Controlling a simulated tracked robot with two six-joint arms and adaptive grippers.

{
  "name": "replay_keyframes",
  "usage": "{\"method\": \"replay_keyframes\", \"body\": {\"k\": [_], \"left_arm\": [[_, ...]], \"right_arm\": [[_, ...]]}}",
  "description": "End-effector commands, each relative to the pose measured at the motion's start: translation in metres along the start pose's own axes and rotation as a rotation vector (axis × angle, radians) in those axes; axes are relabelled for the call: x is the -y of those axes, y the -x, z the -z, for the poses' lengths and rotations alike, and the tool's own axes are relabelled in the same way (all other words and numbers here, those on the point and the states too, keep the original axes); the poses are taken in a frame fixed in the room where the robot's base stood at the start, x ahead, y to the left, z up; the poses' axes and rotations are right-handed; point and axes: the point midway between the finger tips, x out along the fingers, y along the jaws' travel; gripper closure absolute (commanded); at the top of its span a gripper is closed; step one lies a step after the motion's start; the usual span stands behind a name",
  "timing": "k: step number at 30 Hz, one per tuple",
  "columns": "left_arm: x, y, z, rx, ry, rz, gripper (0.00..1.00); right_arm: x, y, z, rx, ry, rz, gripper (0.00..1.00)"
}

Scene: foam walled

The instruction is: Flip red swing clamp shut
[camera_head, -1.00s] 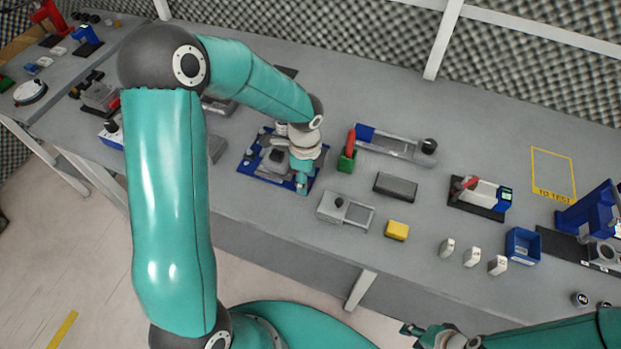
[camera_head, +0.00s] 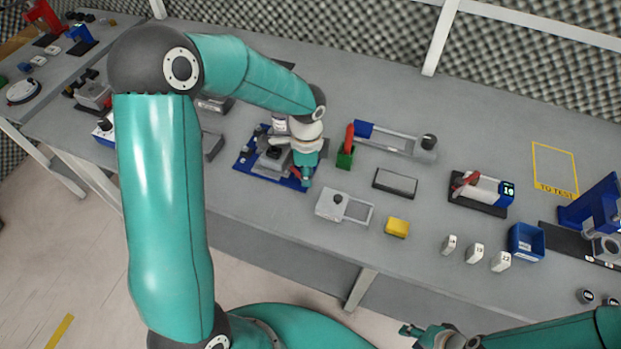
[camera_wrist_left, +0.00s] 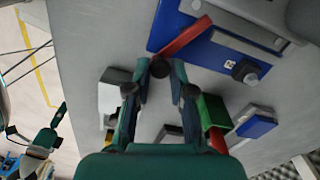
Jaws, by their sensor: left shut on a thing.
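The red swing clamp's arm (camera_wrist_left: 186,38) slants across the edge of the blue base plate (camera_wrist_left: 215,50) in the left wrist view. In the head view, a small part of the red arm (camera_head: 295,172) shows at the front right of the blue plate (camera_head: 246,168), mostly hidden by my wrist. My left gripper (camera_wrist_left: 160,70) is shut on the lower end of the red arm, at its dark tip; it also shows in the head view (camera_head: 306,181). A grey block (camera_head: 272,160) sits on the plate. My right gripper (camera_head: 412,331) is low at the front, its opening unclear.
A green holder with a red handle (camera_head: 346,158) stands close right of my left gripper.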

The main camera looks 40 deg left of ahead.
Motion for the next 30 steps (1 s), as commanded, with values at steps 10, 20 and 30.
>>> {"method": "replay_keyframes", "body": {"k": [10,20,30], "left_arm": [[0.014,-0.001,0.005,-0.003,0.288,0.016,1.00],[0.020,0.001,0.007,-0.004,0.479,0.015,1.00],[0.022,0.003,0.007,-0.003,0.535,0.014,1.00]], "right_arm": [[-0.009,-0.026,0.000,0.000,0.000,0.000,0.60],[-0.013,-0.037,0.000,0.000,0.000,0.000,0.60],[-0.014,-0.039,0.000,0.000,0.000,0.000,0.60]]}}
